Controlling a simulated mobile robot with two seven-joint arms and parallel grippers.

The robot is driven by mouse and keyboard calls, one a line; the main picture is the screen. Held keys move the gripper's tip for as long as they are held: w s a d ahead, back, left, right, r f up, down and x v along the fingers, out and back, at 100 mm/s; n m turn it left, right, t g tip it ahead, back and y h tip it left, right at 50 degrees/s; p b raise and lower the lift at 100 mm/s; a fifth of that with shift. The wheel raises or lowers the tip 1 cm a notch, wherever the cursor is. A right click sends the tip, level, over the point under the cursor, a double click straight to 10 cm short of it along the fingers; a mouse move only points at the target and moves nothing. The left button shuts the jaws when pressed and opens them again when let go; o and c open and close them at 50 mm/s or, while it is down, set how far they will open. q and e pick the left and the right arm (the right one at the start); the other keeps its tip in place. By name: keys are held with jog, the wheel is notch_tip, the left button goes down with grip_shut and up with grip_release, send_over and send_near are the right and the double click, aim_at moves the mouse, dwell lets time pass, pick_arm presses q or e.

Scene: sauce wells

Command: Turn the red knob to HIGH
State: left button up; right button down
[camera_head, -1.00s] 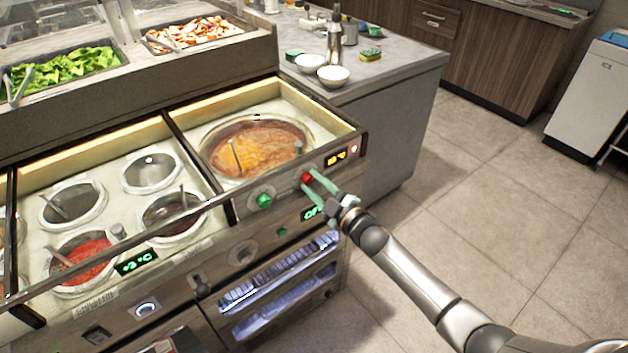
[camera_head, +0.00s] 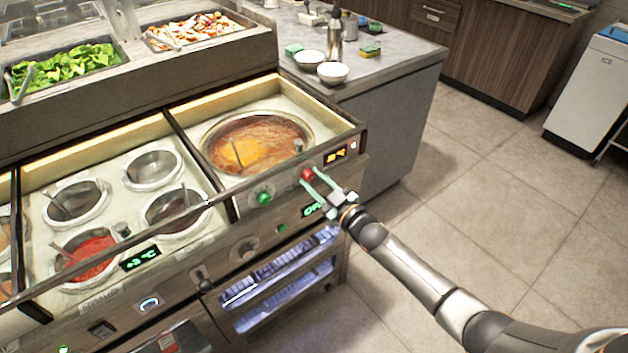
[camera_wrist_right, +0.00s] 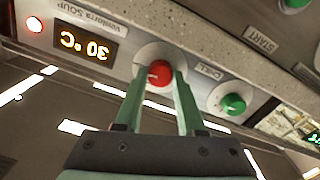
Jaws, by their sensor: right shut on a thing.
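The red knob (camera_head: 307,174) is on the front panel of the counter, below the soup well. It also shows in the right wrist view (camera_wrist_right: 158,75), with a pale mark on its face. My right gripper (camera_head: 311,178) has its two green fingers on either side of the knob and is shut on it. In the right wrist view the fingertips (camera_wrist_right: 161,74) hide parts of the knob's sides. I cannot read a HIGH marking around it. My left gripper is not in view.
A green knob (camera_head: 264,197) sits left of the red one. An amber display (camera_head: 335,156) is to its right; the wrist view shows it upside down, reading 30 °C. The soup well (camera_head: 258,122) is above. Open floor lies to the right.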

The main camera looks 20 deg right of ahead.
dwell(0.3)
jog(key=c, duration=0.5)
grip_release()
jog(key=shift+s, duration=0.1)
jog(key=p+v, duration=0.1)
jog(key=v, duration=1.1)
jog(key=shift+s, duration=0.15)
jog(key=s+a+f+m+g+h+p, duration=0.1)
jog(key=s+a+f+m+g, duration=0.1)
jog(key=s, duration=0.5)
jog(key=s+a+f+m+g+h+p, duration=0.1)
jog(key=s+f+m+g, duration=0.1)
jog(key=s+f, duration=0.3)
jog(key=s+a+f+m+g+h+p, duration=0.1)
jog(key=s+a+f+g+h, duration=0.1)
jog(key=s, duration=0.8)
jog(key=shift+a+f+m+g, duration=0.3)
jog(key=shift+f+m+g, duration=0.1)
jog(key=shift+f+g, duration=0.55)
